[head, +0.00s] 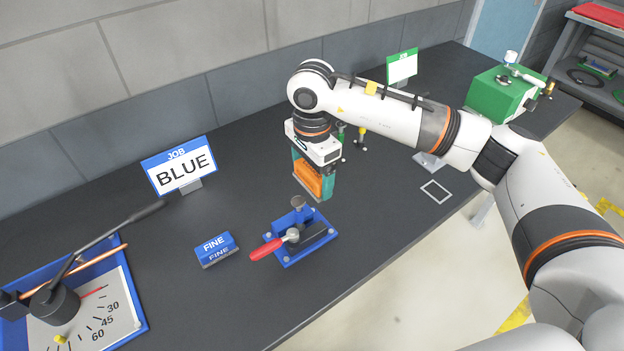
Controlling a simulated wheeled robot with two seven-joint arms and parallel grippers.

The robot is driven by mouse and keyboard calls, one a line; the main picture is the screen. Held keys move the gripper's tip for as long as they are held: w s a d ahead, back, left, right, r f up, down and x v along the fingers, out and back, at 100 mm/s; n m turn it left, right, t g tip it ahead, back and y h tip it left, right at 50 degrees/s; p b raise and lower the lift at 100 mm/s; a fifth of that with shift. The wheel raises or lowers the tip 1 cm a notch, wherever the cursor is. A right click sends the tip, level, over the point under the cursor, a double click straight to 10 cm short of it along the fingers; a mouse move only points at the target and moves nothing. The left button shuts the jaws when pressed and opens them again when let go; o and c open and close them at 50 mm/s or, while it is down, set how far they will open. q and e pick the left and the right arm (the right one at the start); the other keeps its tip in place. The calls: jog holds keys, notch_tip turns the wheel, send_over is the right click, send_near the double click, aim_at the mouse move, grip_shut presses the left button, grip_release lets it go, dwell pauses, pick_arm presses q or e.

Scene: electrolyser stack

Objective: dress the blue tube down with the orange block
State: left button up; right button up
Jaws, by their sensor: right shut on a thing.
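My right gripper (312,188) has teal fingers shut on the orange block (313,178), held above the bench behind and slightly right of the blue clamp fixture (322,252). The fixture has a red-handled lever (268,248) and a short dark grey upright piece (298,203) at its back. I cannot tell whether that piece is the blue tube. The block looks apart from the fixture. The underside of the block is not clearly visible. My left gripper is not in view.
A blue block marked FINE (216,248) lies left of the fixture. A "JOB BLUE" sign (180,166) stands behind it. A blue-framed angle dial with a long lever (95,310) is at front left. A green box (500,95) stands far right. The bench front edge is near.

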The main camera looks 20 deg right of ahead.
jog(key=r, duration=0.2)
jog(key=p, duration=0.1)
jog(key=shift+s+a+r, duration=0.25)
jog(key=shift+a+r, duration=0.15)
jog(key=shift+w+d+r+p, duration=0.1)
jog(key=shift+r+p, duration=0.1)
jog(key=shift+r, duration=0.3)
jog(key=shift+d+r+p, duration=0.1)
jog(key=shift+r+p, duration=0.05)
jog(key=shift+r, duration=0.75)
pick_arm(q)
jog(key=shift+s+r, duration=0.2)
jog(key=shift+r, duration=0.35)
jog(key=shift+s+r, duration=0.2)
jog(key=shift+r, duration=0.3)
